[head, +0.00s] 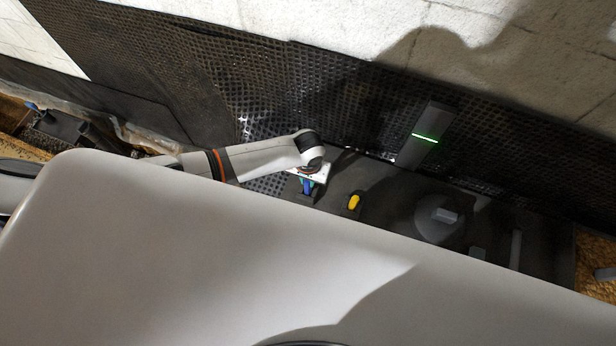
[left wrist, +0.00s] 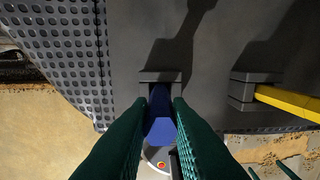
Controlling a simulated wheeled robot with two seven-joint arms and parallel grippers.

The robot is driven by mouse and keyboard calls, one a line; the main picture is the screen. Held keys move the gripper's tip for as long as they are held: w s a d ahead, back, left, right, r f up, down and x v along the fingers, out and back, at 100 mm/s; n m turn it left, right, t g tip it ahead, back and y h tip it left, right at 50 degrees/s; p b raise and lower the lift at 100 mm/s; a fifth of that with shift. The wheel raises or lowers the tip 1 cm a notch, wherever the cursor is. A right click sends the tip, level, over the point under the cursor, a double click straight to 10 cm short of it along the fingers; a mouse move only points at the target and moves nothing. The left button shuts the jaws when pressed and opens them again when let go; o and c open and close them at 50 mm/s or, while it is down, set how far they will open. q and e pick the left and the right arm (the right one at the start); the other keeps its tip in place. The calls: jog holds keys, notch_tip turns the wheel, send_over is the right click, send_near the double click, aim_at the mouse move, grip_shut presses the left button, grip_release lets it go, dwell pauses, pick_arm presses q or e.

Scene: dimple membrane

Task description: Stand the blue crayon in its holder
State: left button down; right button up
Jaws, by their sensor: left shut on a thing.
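The blue crayon (left wrist: 159,128) is between the dark green fingers of my left gripper (left wrist: 158,106) in the left wrist view. The gripper is shut on it. The crayon's far end meets a dark grey holder (left wrist: 160,76); I cannot tell whether it is inside or just in front of it. In the head view my left gripper (head: 308,178) is over the dark surface, with the blue crayon (head: 307,187) just below it and the holder (head: 305,198) partly hidden beneath. My right gripper is not in view.
A yellow crayon (head: 353,202) stands in a similar dark holder (left wrist: 242,90) to the right. Farther right are a round grey piece (head: 437,222) and a grey block with a green light strip (head: 424,138). A large pale surface (head: 200,260) fills the front.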

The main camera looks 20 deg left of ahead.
pick_arm(q)
jog(key=shift+f+b, duration=0.4)
jog(key=shift+f, duration=0.35)
jog(key=c, duration=1.3)
grip_release()
jog(key=shift+o, duration=0.2)
notch_tip(320, 180, up, 12)
jog(key=shift+s, duration=0.1)
